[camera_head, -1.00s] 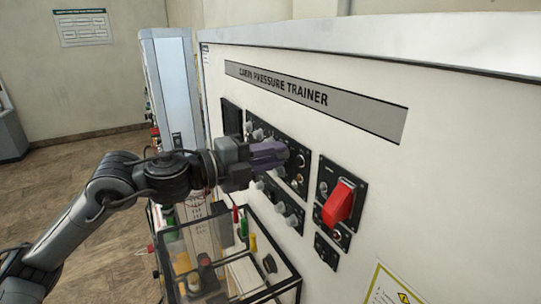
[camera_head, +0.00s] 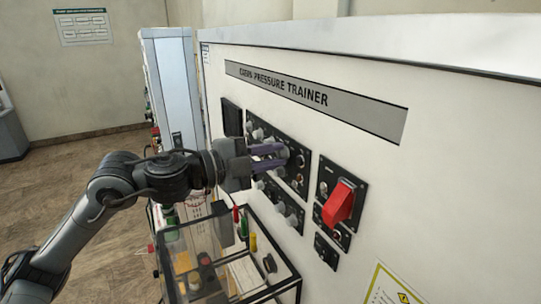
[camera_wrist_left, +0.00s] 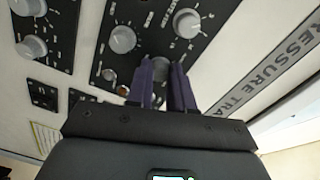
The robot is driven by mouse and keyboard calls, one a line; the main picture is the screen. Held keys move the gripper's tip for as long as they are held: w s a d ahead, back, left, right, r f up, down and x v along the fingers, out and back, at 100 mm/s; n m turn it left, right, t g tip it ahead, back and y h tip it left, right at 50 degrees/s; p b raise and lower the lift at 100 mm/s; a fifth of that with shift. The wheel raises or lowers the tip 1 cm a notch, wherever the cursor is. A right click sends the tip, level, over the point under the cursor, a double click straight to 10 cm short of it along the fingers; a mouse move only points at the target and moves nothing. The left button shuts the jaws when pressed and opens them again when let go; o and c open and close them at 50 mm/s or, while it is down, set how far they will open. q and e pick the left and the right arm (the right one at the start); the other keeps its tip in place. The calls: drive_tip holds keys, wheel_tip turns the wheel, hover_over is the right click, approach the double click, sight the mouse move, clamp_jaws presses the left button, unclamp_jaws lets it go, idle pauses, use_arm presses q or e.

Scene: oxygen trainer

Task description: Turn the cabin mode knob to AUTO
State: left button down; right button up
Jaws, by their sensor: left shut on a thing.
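The cabin pressure trainer panel (camera_head: 447,150) is a white board with black knob plates. My left gripper (camera_head: 283,155) reaches from the left to the upper black knob plate (camera_head: 303,176). Its two purple fingers are shut on a grey knob. In the left wrist view the fingers (camera_wrist_left: 163,72) stand on either side of that knob (camera_wrist_left: 156,66), which is partly hidden by them. Other grey knobs (camera_wrist_left: 187,23) sit nearby on the same plate. The lettering is too small to tell which setting the held knob points to. My right gripper is not in view.
A red guarded switch (camera_head: 339,203) juts out right of the knob plates. A clear case with a black frame (camera_head: 275,291) stands below my left gripper. More knobs (camera_head: 292,221) sit on the plate underneath. The panel's right side is mostly bare.

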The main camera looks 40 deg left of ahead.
use_arm(q)
drive_tip(key=c, duration=1)
unclamp_jaws()
drive_tip(key=shift+s+a, duration=0.1)
drive_tip(key=b+v, duration=0.8)
drive_tip(key=v, duration=0.2)
drive_tip(key=shift+s, duration=0.3)
drive_tip(key=shift+a, duration=0.1)
